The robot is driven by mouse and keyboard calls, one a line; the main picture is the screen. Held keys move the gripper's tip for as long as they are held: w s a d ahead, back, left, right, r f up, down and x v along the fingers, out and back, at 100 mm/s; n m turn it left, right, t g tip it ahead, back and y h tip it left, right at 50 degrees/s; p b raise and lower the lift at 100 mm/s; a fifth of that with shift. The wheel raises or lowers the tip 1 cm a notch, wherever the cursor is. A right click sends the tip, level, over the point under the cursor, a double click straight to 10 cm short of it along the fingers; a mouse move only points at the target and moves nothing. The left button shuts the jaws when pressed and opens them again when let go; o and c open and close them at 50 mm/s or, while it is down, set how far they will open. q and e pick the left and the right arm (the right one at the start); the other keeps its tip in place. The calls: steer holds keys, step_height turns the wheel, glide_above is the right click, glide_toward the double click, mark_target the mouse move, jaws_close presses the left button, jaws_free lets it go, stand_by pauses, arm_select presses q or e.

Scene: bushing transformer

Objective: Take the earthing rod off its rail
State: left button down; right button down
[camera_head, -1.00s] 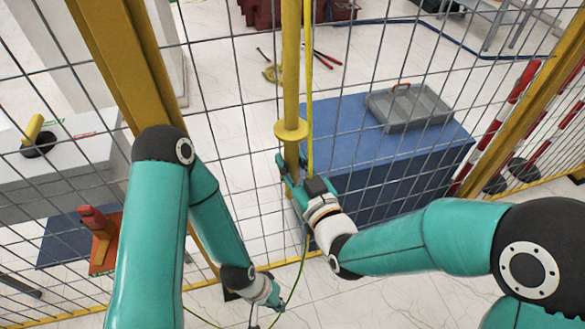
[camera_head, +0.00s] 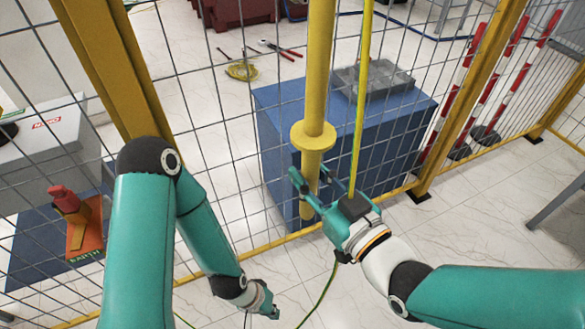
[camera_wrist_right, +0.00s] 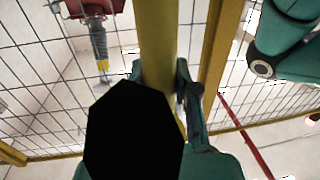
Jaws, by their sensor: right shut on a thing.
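The earthing rod (camera_head: 316,75) is a yellow pole with a round yellow collar, standing nearly upright in front of the mesh fence. My right gripper (camera_head: 312,190) is shut on it just below the collar. In the right wrist view the rod (camera_wrist_right: 158,40) passes between the two fingers of this gripper (camera_wrist_right: 160,78); a black shape hides its lower part. A thin yellow-green cable (camera_head: 362,100) runs beside the rod, and more hangs below the gripper. My left gripper (camera_head: 262,303) is low, away from the rod; its fingers are too small to read. I cannot make out the rail.
The mesh fence with yellow posts (camera_head: 112,70) stands close in front of me. Behind it are a blue box (camera_head: 275,150) with a grey tray (camera_head: 375,80) on top and red-white poles (camera_head: 485,95). A red-handled thing (camera_head: 68,205) is at the left.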

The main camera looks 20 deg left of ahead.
mark_target(317, 159)
steer(key=shift+s+d+r, duration=0.25)
steer(key=shift+r, duration=0.3)
steer(key=shift+s+a+r+p, duration=0.1)
steer(key=shift+r+p, duration=1.5)
steer(key=shift+r, duration=0.75)
